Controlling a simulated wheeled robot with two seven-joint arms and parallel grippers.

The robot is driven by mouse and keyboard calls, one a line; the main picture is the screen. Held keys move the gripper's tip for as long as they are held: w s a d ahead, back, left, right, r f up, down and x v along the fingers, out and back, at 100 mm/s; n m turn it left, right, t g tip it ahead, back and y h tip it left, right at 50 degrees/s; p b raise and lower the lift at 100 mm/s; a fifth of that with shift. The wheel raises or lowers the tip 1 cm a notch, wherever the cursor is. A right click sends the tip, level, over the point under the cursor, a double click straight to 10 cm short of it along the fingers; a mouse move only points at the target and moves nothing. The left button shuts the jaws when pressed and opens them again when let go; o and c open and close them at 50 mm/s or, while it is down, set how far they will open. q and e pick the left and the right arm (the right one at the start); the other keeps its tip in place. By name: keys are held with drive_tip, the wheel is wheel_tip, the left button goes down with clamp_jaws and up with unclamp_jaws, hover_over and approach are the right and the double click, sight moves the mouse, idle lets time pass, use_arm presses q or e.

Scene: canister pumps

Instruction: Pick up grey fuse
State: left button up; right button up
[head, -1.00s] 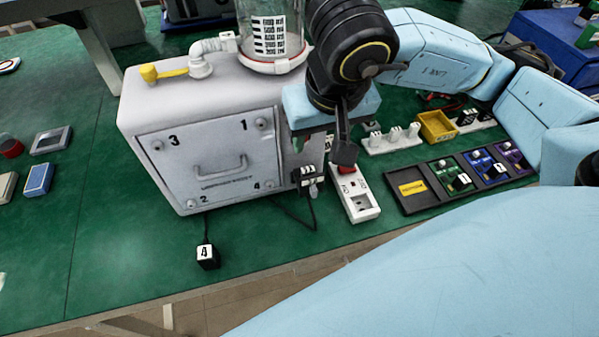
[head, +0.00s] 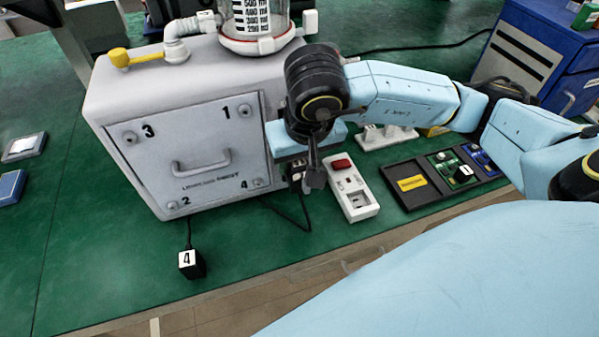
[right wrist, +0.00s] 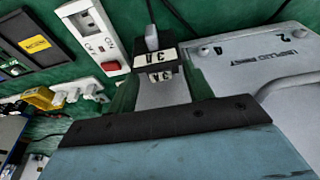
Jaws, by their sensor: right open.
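A small grey block with a "3A" label (right wrist: 162,92), which looks like the grey fuse, sits at a black holder with its own "3A" label (right wrist: 155,56) in the right wrist view. My right gripper (right wrist: 161,86) is open, with its fingers on either side of the grey block; I cannot tell whether they touch it. In the head view, my right gripper (head: 292,165) is at the lower right of the white canister pump's front (head: 205,155). There the arm hides the fuse and most of the black holder. My left gripper is out of view.
A white socket strip with a red switch (head: 352,190) lies close to the right. Beyond it is a black tray (head: 415,190) with coloured modules.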

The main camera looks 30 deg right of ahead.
drive_tip(key=shift+d+f, duration=0.2)
drive_tip(key=shift+f, duration=0.25)
drive_tip(key=c, duration=1.1)
drive_tip(key=shift+o, duration=0.2)
